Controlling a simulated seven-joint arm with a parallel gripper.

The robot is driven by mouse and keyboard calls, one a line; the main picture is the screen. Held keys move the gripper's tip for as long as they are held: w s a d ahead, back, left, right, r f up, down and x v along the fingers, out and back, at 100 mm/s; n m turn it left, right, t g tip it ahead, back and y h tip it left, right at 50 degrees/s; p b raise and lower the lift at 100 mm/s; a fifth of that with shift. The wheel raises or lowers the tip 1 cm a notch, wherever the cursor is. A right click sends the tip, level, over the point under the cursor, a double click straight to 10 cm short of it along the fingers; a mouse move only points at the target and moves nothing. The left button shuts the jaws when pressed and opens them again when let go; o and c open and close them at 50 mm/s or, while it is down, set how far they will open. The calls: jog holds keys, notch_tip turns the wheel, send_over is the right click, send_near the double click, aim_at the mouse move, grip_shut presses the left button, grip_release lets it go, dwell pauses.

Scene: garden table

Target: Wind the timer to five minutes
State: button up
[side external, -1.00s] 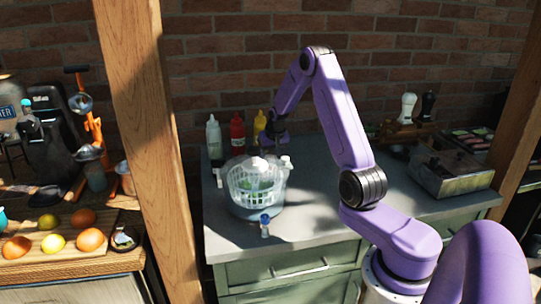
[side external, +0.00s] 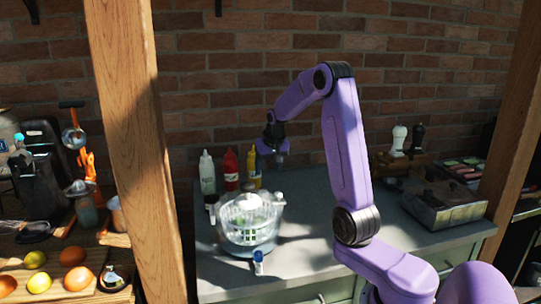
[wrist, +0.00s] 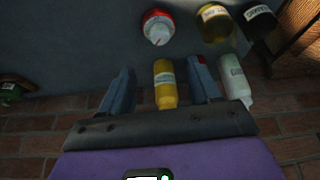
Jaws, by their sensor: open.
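I cannot pick out a timer for certain. A small round dial-like object (side external: 112,278) with a dark rim lies beside the fruit at lower left in the side view; it is too small to read. My gripper (side external: 279,158) is in the air over the counter, right of the yellow bottle (side external: 253,168) and far from that round object. In the wrist view my gripper (wrist: 160,82) is open, its two fingers apart. A yellow bottle (wrist: 165,88) shows in the gap between them, without visible contact.
A clear salad spinner (side external: 249,222) and a small blue-capped bottle (side external: 258,262) stand on the counter (side external: 310,235). A white bottle (side external: 207,173) and a red bottle (side external: 230,168) stand by the wall. A wooden post (side external: 135,150) separates the fruit side. A metal box (side external: 445,205) sits at right.

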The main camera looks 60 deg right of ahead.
jog(key=shift+v, duration=2.6)
jog(key=shift+o, duration=0.2)
jog(key=shift+w, duration=0.15)
jog(key=w+d+n+g+y, duration=0.3)
jog(key=w+d+n+g, duration=0.15)
jog(key=n, duration=1.45)
jog(key=shift+t, duration=0.45)
jog(key=f, duration=1.1)
jog(key=w+f, duration=0.1)
jog(key=f, duration=0.4)
jog(key=shift+f, duration=0.2)
jog(key=c, duration=1)
jog(key=shift+c, duration=0.2)
